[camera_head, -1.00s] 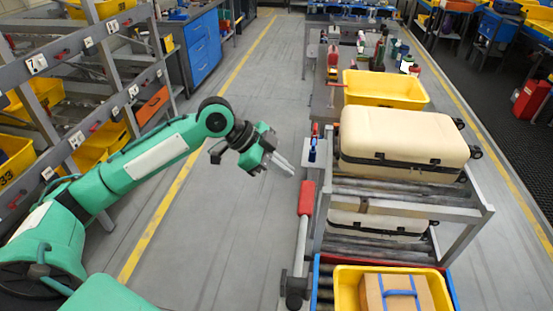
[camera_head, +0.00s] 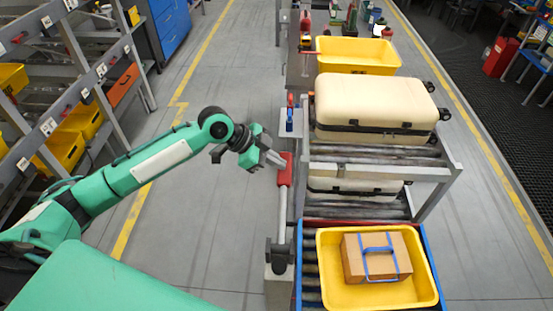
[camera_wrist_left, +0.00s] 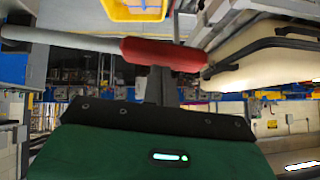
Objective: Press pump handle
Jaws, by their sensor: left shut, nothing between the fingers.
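The pump handle is a grey lever with a red grip (camera_head: 285,169), standing up from a dark pivot at the left side of the conveyor. My left gripper (camera_head: 275,161) is shut and empty, with its fingertips right beside the upper part of the red grip. In the left wrist view the red grip (camera_wrist_left: 165,53) lies across the picture just beyond the shut fingers (camera_wrist_left: 160,82). I cannot tell whether the fingertips touch it. My right gripper is not in view.
A yellow tray (camera_head: 431,297) holding a cardboard box (camera_head: 354,262) with a blue handle sits on the lower conveyor. A cream suitcase (camera_head: 370,97) lies on the upper rollers, with another below. A second yellow tray (camera_head: 357,52) is behind. The floor (camera_head: 190,235) left of the conveyor is clear.

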